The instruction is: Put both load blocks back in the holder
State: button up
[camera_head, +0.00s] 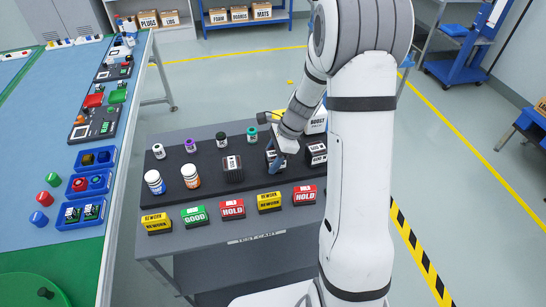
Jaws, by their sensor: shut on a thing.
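My gripper (277,163) is over the test cart's black mat, shut on a dark block with a white label (270,154), which looks like a load block. The fingers partly cover it, and I cannot tell whether it touches the mat. Another dark ribbed block with a white label (233,168) stands on the mat to the left. To the right of my gripper is a dark piece with white labels (316,155). I cannot tell whether it is the holder or more blocks; its labels are too small to read.
Small capped jars (190,146) stand along the mat's back, two larger bottles (190,176) at its left. REWORK, GOOD and HOLD boxes (194,216) line the cart's front. A white BOOST box (317,121) is behind my gripper. A blue bench (40,130) is at left.

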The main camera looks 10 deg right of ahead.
jog(key=shift+f, duration=0.35)
jog(key=o, duration=1.4)
jog(key=b+v, duration=0.1)
jog(key=v, duration=0.6)
jog(key=shift+d+r, duration=0.2)
jog(key=shift+r, duration=0.15)
jog(key=shift+s+a+r, duration=0.1)
jog(key=shift+s+r, duration=0.1)
jog(key=shift+r, duration=0.15)
jog(key=shift+s+a+r+n+t+h, duration=0.3)
jog(key=shift+s+r+n+t+h, duration=0.4)
jog(key=shift+s+r+n, duration=1.8)
jog(key=shift+s+a+r+n+t+h, duration=0.35)
jog(key=shift+s+r+n+h, duration=0.6)
jog(key=shift+s+n, duration=3.1)
jog(key=shift+s+a+r+n+t+h, duration=0.2)
jog(key=shift+s+r+n+t+h, duration=0.45)
jog(key=shift+s+r+n, duration=2.45)
jog(key=s+f, duration=0.1)
jog(key=f+m, duration=0.1)
jog(key=shift+s+f, duration=0.3)
jog(key=shift+s, duration=0.1)
